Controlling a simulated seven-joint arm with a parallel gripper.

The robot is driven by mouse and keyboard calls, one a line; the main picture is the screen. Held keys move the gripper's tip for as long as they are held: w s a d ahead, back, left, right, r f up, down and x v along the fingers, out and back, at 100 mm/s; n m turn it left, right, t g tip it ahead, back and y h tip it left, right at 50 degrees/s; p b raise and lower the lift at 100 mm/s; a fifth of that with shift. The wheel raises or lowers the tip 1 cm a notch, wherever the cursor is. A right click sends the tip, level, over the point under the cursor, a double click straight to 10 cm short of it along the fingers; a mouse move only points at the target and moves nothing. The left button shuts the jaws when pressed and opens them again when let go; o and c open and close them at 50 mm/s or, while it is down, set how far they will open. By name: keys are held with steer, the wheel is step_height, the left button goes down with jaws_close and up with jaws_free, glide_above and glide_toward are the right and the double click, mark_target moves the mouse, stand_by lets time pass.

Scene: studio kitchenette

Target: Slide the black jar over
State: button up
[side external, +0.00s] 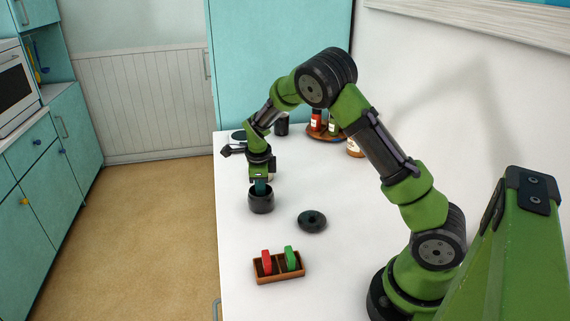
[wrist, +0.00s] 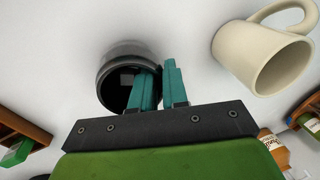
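The black jar (side external: 261,205) stands upright and open on the white counter, near its left edge. My gripper (side external: 261,188) points down at the jar's mouth from above. In the wrist view the jar (wrist: 106,82) shows its dark opening, and my gripper's teal fingers (wrist: 162,82) are close together at its right rim. One finger overlaps the opening and the other is just outside, with the jar's wall seeming to lie between them. The contact itself is partly hidden by the fingers.
A black round lid-like disc (side external: 312,221) lies right of the jar. A wooden tray (side external: 280,278) with red and green pieces is in front. A cream mug (wrist: 235,50) is near the fingers. Bottles on a wooden turntable (side external: 322,138) and a dark cup (side external: 282,126) stand behind.

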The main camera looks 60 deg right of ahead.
jaws_close()
steer(key=shift+a, duration=0.1)
steer(key=shift+s+a, duration=4.4)
steer(key=shift+s, duration=0.25)
steer(key=shift+o, duration=2.4)
jaws_free()
step_height(320, 180, up, 16)
steer(key=s+a, duration=0.1)
steer(key=a, duration=0.1)
steer(key=shift+s+a+r, duration=0.25)
steer(key=shift+s+a, duration=0.1)
steer(key=shift+s, duration=0.05)
